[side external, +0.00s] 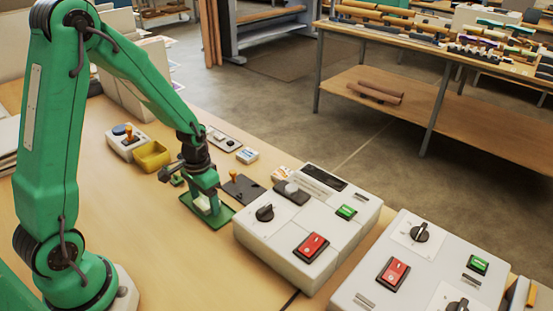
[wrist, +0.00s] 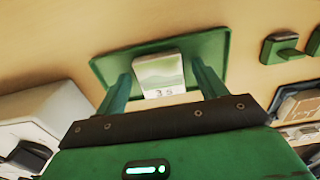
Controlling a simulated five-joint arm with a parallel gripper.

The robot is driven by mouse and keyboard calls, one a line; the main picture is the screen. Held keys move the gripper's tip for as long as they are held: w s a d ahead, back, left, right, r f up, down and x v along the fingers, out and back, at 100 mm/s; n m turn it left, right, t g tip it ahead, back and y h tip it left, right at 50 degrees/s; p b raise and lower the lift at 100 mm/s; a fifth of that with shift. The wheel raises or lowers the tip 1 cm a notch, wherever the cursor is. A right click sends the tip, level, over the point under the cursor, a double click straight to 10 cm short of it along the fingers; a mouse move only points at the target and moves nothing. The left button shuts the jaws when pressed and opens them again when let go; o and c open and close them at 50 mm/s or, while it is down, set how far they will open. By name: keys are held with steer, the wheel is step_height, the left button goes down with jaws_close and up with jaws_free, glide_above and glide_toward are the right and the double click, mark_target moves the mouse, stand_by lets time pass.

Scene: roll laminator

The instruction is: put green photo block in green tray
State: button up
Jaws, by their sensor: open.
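The green tray (side external: 226,218) is a flat, shallow tray on the tabletop under my gripper (side external: 206,207). The pale photo block (side external: 202,204) is between the fingers, low over the tray. In the wrist view the block (wrist: 160,76) shows a green landscape picture on its face, with the green tray (wrist: 211,48) around and behind it. My gripper (wrist: 162,88) is open, with a gap on each side of the block. The block appears to rest in the tray, but its underside is hidden.
A yellow tray (side external: 152,157) and a joystick box (side external: 125,142) stand behind to the left. A dark plate with an orange knob (side external: 243,187) lies right of the tray. A white control box (side external: 306,230) with switches stands close on the right. The table left of the tray is clear.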

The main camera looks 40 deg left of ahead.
steer(key=shift+r, duration=0.15)
step_height(320, 180, up, 12)
stand_by(0.7)
stand_by(0.5)
step_height(320, 180, up, 8)
steer(key=t, duration=0.3)
glide_above(204, 204)
steer(key=s+d, duration=0.3)
steer(key=s, duration=0.1)
steer(key=s+d+r+t, duration=0.2)
steer(key=s+d+r, duration=0.1)
steer(key=s, duration=0.4)
steer(key=shift+d+r+t, duration=0.25)
steer(key=shift+r+t, duration=0.05)
stand_by(0.6)
